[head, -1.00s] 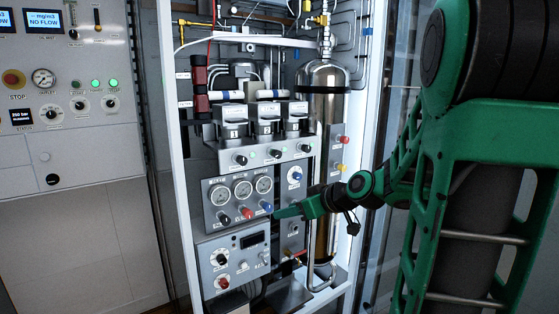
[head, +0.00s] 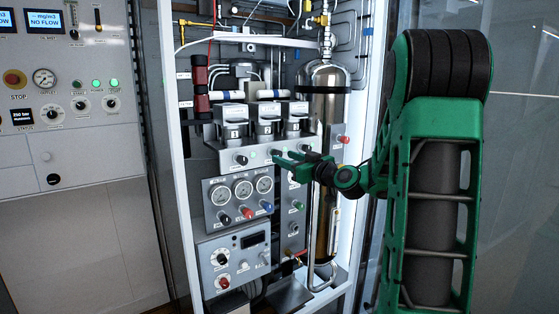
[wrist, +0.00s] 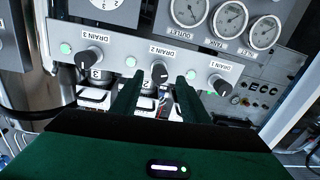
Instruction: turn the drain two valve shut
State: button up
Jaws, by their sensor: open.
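The drain two valve is a dark knob (wrist: 159,72) in the middle of a grey strip, below the "DRAIN 2" label in the wrist view. It also shows in the head view (head: 276,153), partly hidden by my gripper. My gripper (wrist: 156,97) is open and empty, its two green fingers to either side of the knob in the picture. I cannot tell whether the tips are beside the knob or still short of it. In the head view my gripper (head: 281,158) is at the strip from the right.
The drain 3 knob (wrist: 90,56) and drain 1 knob (wrist: 217,82) flank it, each with a green light nearby. Three gauges (head: 242,189) with coloured knobs sit below the strip in the head view. A steel cylinder (head: 325,95) and white cabinet frame (head: 362,170) stand at right.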

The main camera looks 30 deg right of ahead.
aim_at(277, 154)
jog(key=shift+w+a, duration=0.1)
jog(key=shift+w, duration=1.2)
jog(key=shift+c, duration=0.2)
grip_shut()
